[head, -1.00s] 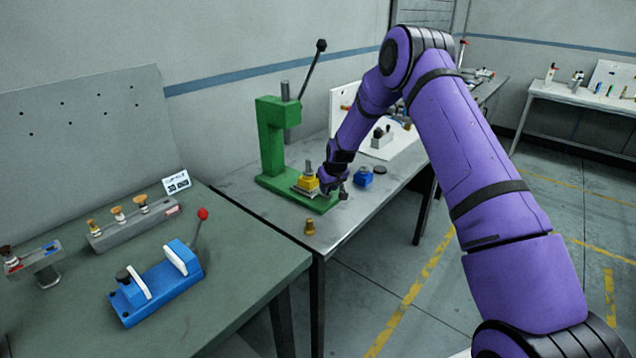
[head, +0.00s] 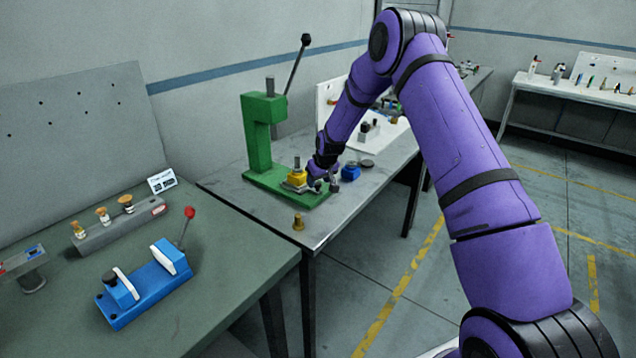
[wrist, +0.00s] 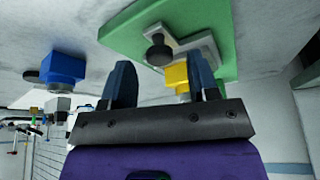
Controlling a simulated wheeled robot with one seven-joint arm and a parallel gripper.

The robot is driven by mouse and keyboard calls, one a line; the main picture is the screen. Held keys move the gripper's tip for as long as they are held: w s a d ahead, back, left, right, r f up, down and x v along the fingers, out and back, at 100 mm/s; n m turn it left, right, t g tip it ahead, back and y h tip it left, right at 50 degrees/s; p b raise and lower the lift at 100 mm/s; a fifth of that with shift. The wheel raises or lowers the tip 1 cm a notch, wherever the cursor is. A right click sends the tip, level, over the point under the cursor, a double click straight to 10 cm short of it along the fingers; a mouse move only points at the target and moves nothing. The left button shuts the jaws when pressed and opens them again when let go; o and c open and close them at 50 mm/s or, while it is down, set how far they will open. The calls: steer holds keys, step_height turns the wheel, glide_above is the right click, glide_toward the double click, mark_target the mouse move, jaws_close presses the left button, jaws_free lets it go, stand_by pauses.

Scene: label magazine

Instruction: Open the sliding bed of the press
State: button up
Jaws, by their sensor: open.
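The green press (head: 258,140) stands on the grey metal table with its long black lever raised. Its sliding bed (wrist: 201,42) is a light grey plate on the green base, with a dark round knob (wrist: 159,51) at its front. A yellow block (head: 297,178) with a grey post sits at the bed and also shows in the wrist view (wrist: 176,76). My gripper (wrist: 161,68) is open, its two dark fingers spread to either side of the knob's line; I cannot tell whether they touch it. In the head view my gripper (head: 328,181) is at the bed's right side.
A blue block (head: 350,171) and a dark disc (head: 367,163) lie right of the press. A small brass piece (head: 298,222) stands near the table's front edge. A blue fixture with a red-knobbed lever (head: 145,285) is on the green table at left.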

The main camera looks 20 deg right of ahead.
steer(key=v, duration=0.9)
steer(key=shift+r, duration=0.15)
steer(key=s+a+r, duration=0.3)
steer(key=s+r, duration=1.9)
steer(key=r, duration=0.4)
steer(key=s+a+r+m, duration=0.1)
steer(key=s+r, duration=0.2)
steer(key=s, duration=2.5)
steer(key=shift+m+t+h, duration=0.3)
steer(key=shift+m+t, duration=0.1)
